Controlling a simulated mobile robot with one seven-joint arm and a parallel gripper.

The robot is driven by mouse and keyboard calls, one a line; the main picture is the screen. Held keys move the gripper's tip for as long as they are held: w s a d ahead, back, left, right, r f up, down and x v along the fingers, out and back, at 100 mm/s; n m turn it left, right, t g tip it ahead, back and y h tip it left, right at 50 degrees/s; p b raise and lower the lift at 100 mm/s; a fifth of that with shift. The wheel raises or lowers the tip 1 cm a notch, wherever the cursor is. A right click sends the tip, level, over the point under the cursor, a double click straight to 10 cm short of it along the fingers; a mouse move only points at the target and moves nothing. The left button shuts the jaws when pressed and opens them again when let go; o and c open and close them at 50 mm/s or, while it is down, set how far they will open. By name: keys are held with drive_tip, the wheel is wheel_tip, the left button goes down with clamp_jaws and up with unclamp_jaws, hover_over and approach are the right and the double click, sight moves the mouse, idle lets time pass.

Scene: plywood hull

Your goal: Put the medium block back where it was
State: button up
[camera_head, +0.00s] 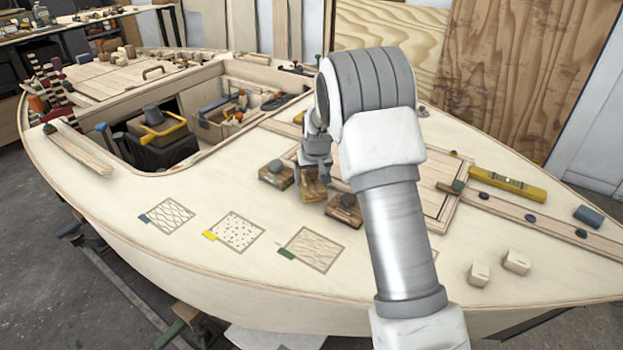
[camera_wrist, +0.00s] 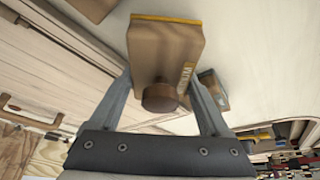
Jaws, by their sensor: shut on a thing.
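My gripper (camera_head: 315,168) points down over the deck and is shut on a brown wooden block with a yellow edge (camera_head: 314,189). In the wrist view this block (camera_wrist: 165,50) sits between my two fingers, with its dark round knob toward me and small lettering on it that I cannot read fully. In the head view it is between two other knobbed blocks, a left one (camera_head: 276,175) and a right one (camera_head: 344,211). I cannot tell whether the held block touches the deck. The wrist view shows parts of both neighbouring blocks (camera_wrist: 213,88).
Three patterned squares lie on the deck front: crosshatched with a blue tab (camera_head: 167,216), dotted with yellow (camera_head: 234,232), wavy with green (camera_head: 312,249). An open cockpit (camera_head: 150,150) is behind left. A yellow level (camera_head: 507,185) and two small pale blocks (camera_head: 479,274) are right.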

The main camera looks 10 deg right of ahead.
drive_tip(key=shift+r, duration=0.1)
drive_tip(key=shift+f+b, duration=0.45)
drive_tip(key=shift+f, duration=0.1)
drive_tip(key=o, duration=1.4)
drive_tip(key=shift+r, duration=0.1)
drive_tip(key=shift+o, duration=0.2)
drive_tip(key=shift+r, duration=0.1)
